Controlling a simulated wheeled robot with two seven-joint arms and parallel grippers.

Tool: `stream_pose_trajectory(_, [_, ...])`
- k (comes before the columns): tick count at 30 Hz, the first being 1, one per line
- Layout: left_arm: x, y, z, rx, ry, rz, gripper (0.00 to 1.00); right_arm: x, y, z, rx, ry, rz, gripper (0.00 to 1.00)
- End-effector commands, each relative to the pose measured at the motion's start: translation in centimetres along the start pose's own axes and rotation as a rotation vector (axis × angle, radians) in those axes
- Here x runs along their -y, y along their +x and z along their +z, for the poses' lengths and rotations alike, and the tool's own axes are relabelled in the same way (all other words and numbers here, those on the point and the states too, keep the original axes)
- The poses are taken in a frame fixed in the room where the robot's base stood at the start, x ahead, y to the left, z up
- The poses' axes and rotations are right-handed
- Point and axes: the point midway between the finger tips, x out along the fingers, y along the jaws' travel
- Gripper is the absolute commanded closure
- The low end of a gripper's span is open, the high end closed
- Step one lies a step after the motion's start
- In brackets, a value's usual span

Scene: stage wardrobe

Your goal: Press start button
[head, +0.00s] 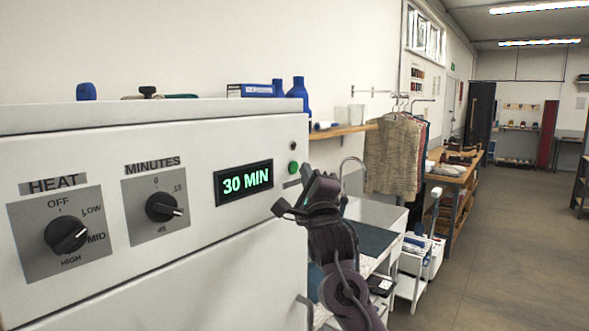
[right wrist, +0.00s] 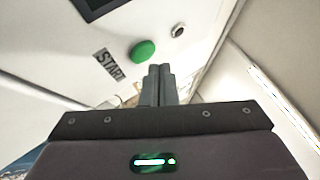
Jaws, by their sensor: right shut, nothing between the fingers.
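The green start button (head: 293,168) is on the right end of the white machine's front panel (head: 220,235). In the right wrist view the round button (right wrist: 142,51) sits beside a START label (right wrist: 108,65). My right gripper (head: 308,173) is shut and empty, just right of and below the button in the head view. Its fingertips (right wrist: 160,68) point toward the panel close to the button, and appear beside it. Whether they touch the panel cannot be told. The display (head: 244,183) reads 30 MIN in green. My left gripper is out of view.
The heat dial (head: 66,235) points near MID, and the minutes dial (head: 163,207) points right. Blue bottles (head: 298,92) stand behind the machine's top. A wooden shelf (head: 342,130), hanging clothes (head: 395,155) and a white cart (head: 412,290) are to the right. Open floor (head: 500,250) lies farther right.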

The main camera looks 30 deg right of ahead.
Motion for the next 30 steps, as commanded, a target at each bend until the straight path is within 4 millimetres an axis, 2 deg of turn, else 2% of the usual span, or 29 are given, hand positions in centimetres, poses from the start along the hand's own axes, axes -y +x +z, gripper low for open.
stream_pose_trajectory(30, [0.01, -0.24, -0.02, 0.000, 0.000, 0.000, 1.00, -0.49, 0.76, 0.57, 0.000, 0.001, 0.000, 1.00])
